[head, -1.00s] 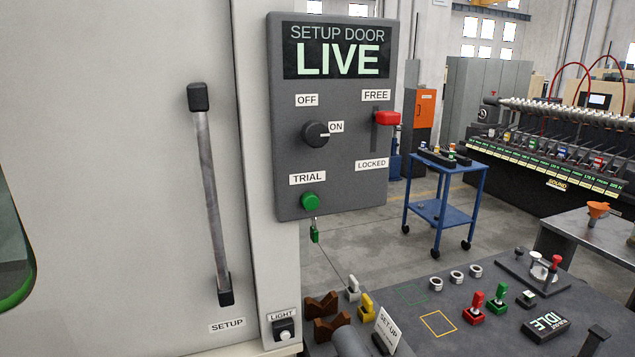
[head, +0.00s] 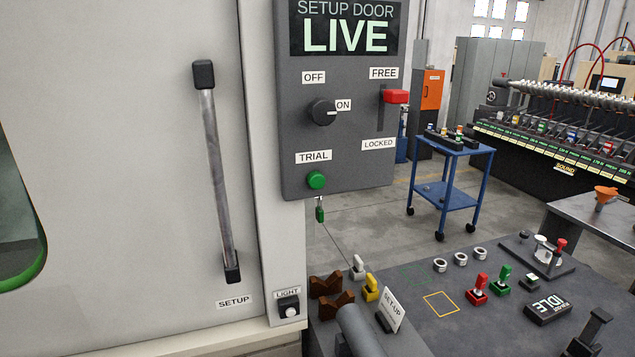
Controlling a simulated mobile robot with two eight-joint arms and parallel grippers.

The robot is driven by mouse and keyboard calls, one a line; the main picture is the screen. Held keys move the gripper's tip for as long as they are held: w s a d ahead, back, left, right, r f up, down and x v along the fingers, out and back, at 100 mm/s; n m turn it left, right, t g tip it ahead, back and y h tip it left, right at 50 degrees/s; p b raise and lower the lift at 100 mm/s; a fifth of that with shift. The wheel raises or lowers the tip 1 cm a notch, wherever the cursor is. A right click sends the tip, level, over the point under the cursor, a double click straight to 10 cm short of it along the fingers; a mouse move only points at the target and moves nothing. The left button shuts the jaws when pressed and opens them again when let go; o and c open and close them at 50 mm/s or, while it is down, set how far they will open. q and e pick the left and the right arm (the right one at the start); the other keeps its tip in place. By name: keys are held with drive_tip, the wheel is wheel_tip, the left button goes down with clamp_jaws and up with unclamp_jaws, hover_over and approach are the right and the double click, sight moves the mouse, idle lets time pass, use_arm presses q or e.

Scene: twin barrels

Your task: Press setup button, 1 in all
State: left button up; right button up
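No button in view is labelled plainly as a setup button. The grey control panel (head: 350,165) carries a screen (head: 344,27) reading "SETUP DOOR LIVE". It has a black knob (head: 322,112) with its mark towards ON, a red slide handle (head: 396,97) near FREE, and a green round button (head: 316,180) under TRIAL. A button box (head: 289,308) labelled LIGHT sits below. A SETUP label (head: 234,302) is on the pale door (head: 130,200), under its upright handle (head: 216,180). A SET-UP card (head: 393,310) stands on the bench.
The dark bench (head: 450,335) at lower right holds brown V-shaped blocks (head: 330,293), a grey cylinder (head: 360,332), red (head: 477,290) and green (head: 502,279) handled pieces, and an IDLE display (head: 547,308). A blue trolley (head: 450,185) stands behind, with open floor around it.

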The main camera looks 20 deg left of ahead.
use_arm(q)
clamp_jaws()
idle(1.2)
